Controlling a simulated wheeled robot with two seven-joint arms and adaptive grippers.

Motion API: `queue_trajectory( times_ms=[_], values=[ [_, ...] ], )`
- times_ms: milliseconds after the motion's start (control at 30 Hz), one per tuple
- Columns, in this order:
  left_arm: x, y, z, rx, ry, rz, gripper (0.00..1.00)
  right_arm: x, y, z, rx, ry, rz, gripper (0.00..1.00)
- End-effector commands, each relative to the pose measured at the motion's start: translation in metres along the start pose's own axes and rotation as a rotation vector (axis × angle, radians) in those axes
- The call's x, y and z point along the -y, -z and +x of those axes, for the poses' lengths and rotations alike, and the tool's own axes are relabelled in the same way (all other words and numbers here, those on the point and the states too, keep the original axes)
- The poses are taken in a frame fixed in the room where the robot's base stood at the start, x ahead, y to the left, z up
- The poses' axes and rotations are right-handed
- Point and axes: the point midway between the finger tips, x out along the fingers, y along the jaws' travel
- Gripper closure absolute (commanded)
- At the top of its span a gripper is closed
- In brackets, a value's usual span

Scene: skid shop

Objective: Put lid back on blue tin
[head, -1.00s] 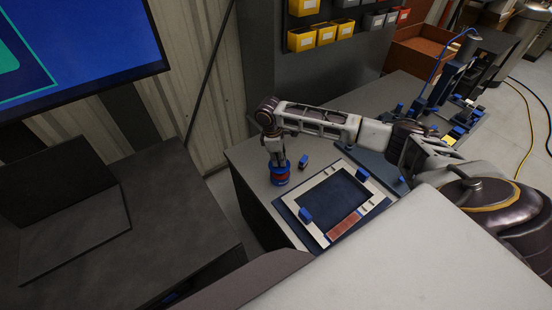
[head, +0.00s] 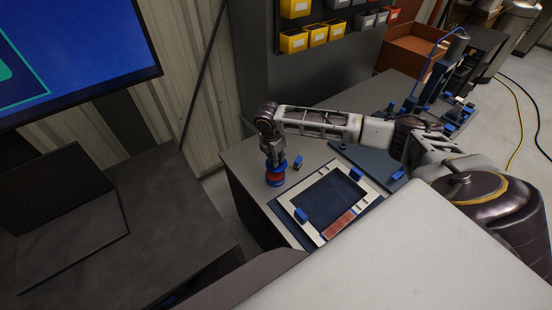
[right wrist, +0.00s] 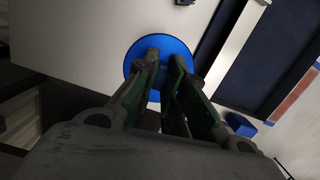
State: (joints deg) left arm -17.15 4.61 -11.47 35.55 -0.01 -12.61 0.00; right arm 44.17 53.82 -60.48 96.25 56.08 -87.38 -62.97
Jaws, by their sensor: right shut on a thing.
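The blue tin (head: 275,184) stands upright near the left edge of the grey bench, with a red part showing above its blue base. A round blue lid (head: 283,166) is directly above the red part. My right gripper (head: 273,160) points down over the tin and is shut on the lid. In the right wrist view the lid is a blue disc (right wrist: 133,64) behind the fingertips (right wrist: 163,62); the tin is hidden beneath it. Whether the lid touches the tin cannot be told. My left gripper is not in view.
A small blue block (head: 298,160) lies right of the tin. A pale rectangular frame (head: 318,192) with blue blocks and a reddish strip lies on a dark mat in front. Yellow bins (head: 293,42) hang behind. A dark table (head: 175,215) is at left.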

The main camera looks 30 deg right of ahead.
Motion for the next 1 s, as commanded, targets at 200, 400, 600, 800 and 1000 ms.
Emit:
queue_trajectory(
  times_ms=[200, 400, 600, 800, 1000],
  values=[
    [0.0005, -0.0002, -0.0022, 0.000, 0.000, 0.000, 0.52, -0.0017, -0.0001, -0.0018, 0.000, -0.027, -0.179, 1.00],
    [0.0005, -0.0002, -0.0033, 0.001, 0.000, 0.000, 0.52, -0.0033, 0.0003, -0.0027, 0.000, -0.049, -0.321, 1.00],
    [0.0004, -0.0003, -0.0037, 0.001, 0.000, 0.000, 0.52, -0.0042, 0.0005, -0.0032, 0.000, -0.060, -0.399, 1.00],
    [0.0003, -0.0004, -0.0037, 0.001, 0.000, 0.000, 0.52, -0.0043, 0.0006, -0.0032, 0.000, -0.063, -0.414, 1.00],
    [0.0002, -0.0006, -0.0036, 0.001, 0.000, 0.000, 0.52, -0.0044, 0.0006, -0.0032, 0.000, -0.062, -0.413, 1.00]
  ],
)
